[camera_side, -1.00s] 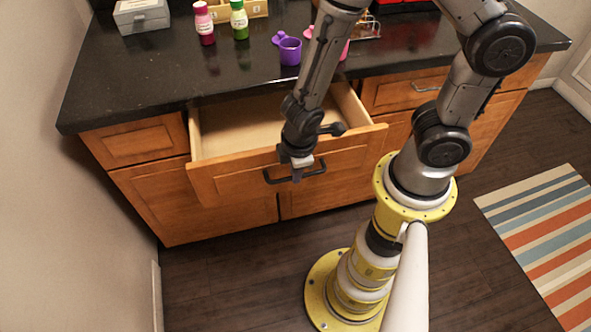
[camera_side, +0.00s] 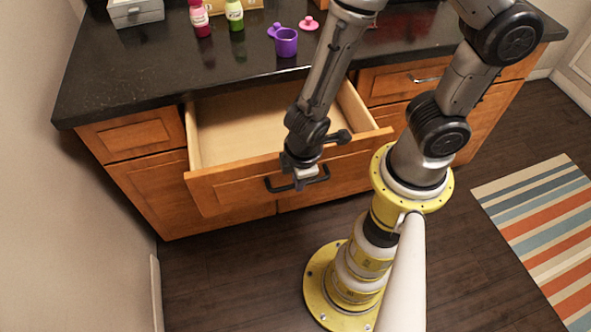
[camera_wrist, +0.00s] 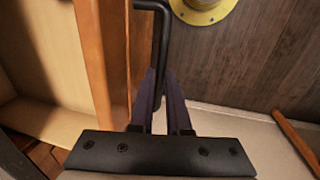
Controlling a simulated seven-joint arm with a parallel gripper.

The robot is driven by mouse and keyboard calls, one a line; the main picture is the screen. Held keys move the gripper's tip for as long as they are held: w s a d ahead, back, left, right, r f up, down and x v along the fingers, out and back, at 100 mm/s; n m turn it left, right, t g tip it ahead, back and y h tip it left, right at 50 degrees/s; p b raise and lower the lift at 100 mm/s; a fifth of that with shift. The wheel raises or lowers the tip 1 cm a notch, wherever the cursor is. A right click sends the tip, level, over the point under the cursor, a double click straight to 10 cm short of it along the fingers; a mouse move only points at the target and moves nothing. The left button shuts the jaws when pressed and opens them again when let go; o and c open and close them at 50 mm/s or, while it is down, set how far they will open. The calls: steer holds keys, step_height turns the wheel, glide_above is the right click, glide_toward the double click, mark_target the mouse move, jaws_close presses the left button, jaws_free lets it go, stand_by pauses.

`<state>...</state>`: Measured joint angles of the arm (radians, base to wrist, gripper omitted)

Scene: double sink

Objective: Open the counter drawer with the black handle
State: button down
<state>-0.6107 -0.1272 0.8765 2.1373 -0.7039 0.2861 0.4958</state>
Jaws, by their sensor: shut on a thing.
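The counter drawer (camera_side: 215,188) with the black handle stands pulled out from the wooden cabinet, and its pale inside (camera_side: 235,125) shows empty where visible. It also shows at the left of the wrist view (camera_wrist: 45,60). The black handle (camera_side: 280,187) is on the middle of the drawer front. My gripper (camera_side: 301,184) points down at the handle, and its fingers are shut on the handle bar. In the wrist view the bar (camera_wrist: 161,45) runs down between the two fingers (camera_wrist: 165,88). The gripper hides part of the handle in the side view.
On the black countertop (camera_side: 120,75) stand a purple cup (camera_side: 286,42), a pink bottle (camera_side: 200,18), a green bottle (camera_side: 235,14) and a grey box (camera_side: 135,12). My yellow base is close to the right of the drawer. A striped rug (camera_side: 540,220) lies at the right.

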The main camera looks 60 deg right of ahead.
steer(key=c, duration=0.9)
jaws_free()
steer(key=r, duration=0.4)
steer(key=s+a+r, duration=0.1)
steer(key=r, duration=0.4)
steer(key=s+r, duration=0.1)
steer(key=r, duration=0.3)
steer(key=shift+a+r, duration=0.3)
steer(key=shift+a, duration=0.1)
